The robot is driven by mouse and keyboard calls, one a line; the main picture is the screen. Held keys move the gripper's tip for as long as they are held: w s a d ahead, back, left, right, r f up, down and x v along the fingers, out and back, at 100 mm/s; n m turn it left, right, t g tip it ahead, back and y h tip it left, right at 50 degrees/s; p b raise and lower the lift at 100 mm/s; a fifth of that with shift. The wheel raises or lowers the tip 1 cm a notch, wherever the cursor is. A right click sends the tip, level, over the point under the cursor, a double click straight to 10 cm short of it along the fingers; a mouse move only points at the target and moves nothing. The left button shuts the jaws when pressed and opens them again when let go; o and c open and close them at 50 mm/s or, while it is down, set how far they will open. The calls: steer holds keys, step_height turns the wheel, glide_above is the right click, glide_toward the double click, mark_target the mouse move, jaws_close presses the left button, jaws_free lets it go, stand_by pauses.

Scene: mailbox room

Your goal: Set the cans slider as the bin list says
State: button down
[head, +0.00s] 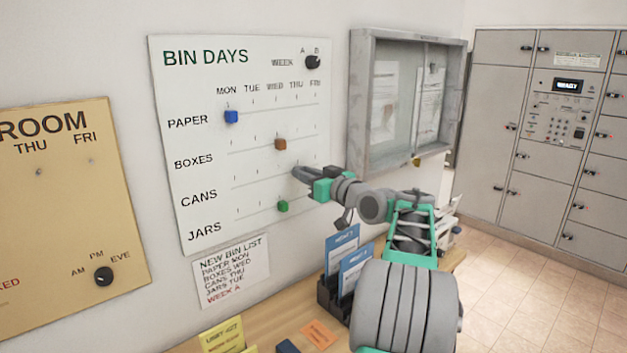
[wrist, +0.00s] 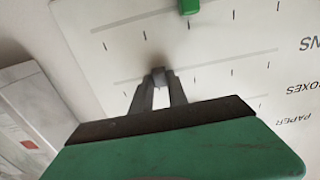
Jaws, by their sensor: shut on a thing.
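The white BIN DAYS board (head: 190,75) hangs on the wall. My gripper (head: 299,173), green and grey, is at the CANS row. In the wrist view its fingers (wrist: 158,92) are closed around the small grey cans slider (wrist: 158,73), which is mostly hidden in the head view. The slider sits around the THU mark; exact alignment is hard to tell. The bin list (head: 231,270) below the board reads paper Mon, boxes Wed, cans Thu, jars Tue, week A.
The blue paper slider (head: 231,117) is at MON. The brown boxes slider (head: 281,144) and green jars slider (head: 283,206) are near WED. A week knob (head: 313,62) is at the top right. A framed glass case (head: 400,105) juts out right of the board. Leaflets (head: 343,250) stand below.

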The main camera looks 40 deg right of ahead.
steer(key=shift+d, duration=0.35)
steer(key=c, duration=1.3)
jaws_free()
steer(key=shift+w, duration=0.1)
steer(key=s+b, duration=0.2)
steer(key=s, duration=0.5)
steer(key=shift+s, duration=0.4)
